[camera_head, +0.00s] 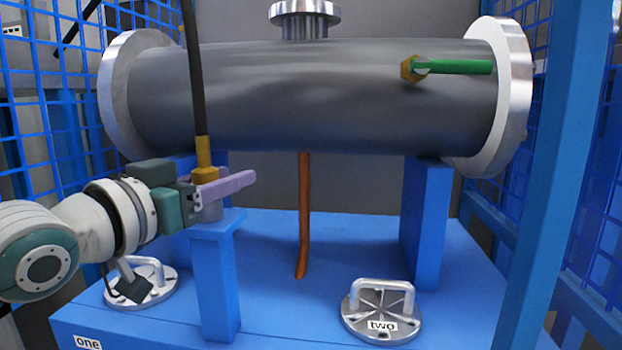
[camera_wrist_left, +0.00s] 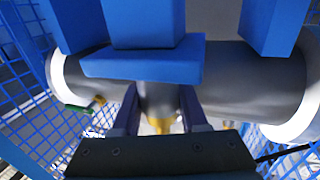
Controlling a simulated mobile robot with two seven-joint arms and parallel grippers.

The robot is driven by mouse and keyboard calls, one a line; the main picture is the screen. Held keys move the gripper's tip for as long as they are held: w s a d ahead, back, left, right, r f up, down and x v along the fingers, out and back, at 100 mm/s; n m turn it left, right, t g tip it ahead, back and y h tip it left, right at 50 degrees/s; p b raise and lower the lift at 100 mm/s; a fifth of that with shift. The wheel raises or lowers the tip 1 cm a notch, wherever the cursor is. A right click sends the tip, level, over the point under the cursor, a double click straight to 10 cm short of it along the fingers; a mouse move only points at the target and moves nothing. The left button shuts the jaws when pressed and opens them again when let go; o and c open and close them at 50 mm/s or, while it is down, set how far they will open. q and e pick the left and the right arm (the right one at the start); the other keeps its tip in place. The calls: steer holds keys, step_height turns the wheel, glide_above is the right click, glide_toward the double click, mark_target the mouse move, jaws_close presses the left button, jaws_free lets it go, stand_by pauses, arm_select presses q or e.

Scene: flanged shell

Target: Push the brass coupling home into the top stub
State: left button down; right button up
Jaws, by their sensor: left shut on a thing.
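The brass coupling (camera_head: 204,152) sits at the lower end of a black hose (camera_head: 194,70) that hangs in front of the shell's left part. My left gripper (camera_head: 226,188) is shut on it just above the left blue support. In the left wrist view, brass (camera_wrist_left: 162,125) shows between the two fingers. The top stub (camera_head: 304,25) is a flanged metal neck on the shell's top, up and right of the coupling and well apart from it. My right gripper is out of view.
The grey flanged shell (camera_head: 310,100) rests on blue supports (camera_head: 425,210). A green-handled valve (camera_head: 455,67) sticks out at right. An orange rod (camera_head: 304,220) hangs below the shell. Handled discs, one labelled two (camera_head: 381,312), stand on the blue base. Blue mesh (camera_head: 40,110) and posts flank both sides.

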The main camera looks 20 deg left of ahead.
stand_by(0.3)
arm_select(q)
step_height(320, 180, up, 20)
steer(key=p, duration=1.2)
steer(key=w+a+r+n+g+y+p, duration=0.1)
steer(key=w+a+r+n+y+p, duration=0.5)
steer(key=w+a+r, duration=1)
steer(key=shift+a+r+g+y+p, duration=0.35)
steer(key=shift+a+y+p, duration=0.4)
steer(key=shift+y, duration=0.75)
steer(key=shift+s+a, duration=0.1)
step_height(320, 180, down, 6)
steer(key=b, duration=0.4)
steer(key=shift+f+b, duration=1.95)
steer(key=shift+f, duration=0.15)
